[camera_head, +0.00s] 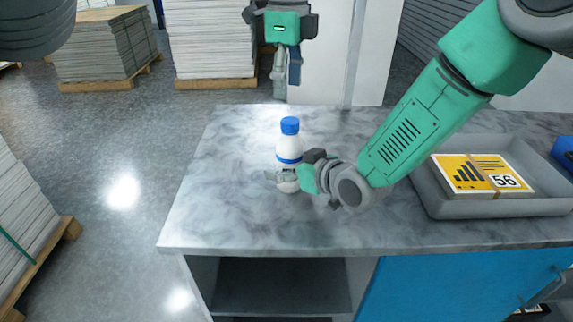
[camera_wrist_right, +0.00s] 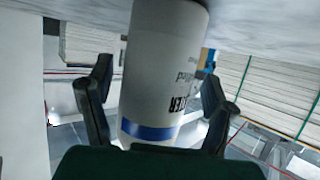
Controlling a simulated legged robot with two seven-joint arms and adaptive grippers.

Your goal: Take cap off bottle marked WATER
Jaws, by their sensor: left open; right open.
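A white bottle (camera_head: 289,150) with a blue cap (camera_head: 290,125) and a blue band stands upright on the grey marbled table (camera_head: 235,150). In the right wrist view the bottle (camera_wrist_right: 160,70) appears upside down, with part of a dark label reading "TER"; its cap is hidden there. My right gripper (camera_head: 279,177) is open at the bottle's lower body. In the wrist view its two fingers (camera_wrist_right: 158,80) stand on either side of the bottle, with gaps visible. My left gripper (camera_head: 286,85) is open and empty, pointing down beyond the table's back edge, away from the cap.
A grey tray (camera_head: 490,207) holding yellow-and-white cards (camera_head: 480,172) marked 56 sits on the table's right. A blue object (camera_head: 564,152) is at the far right. Stacked sheets on pallets (camera_head: 105,45) stand behind. The table's left part is clear.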

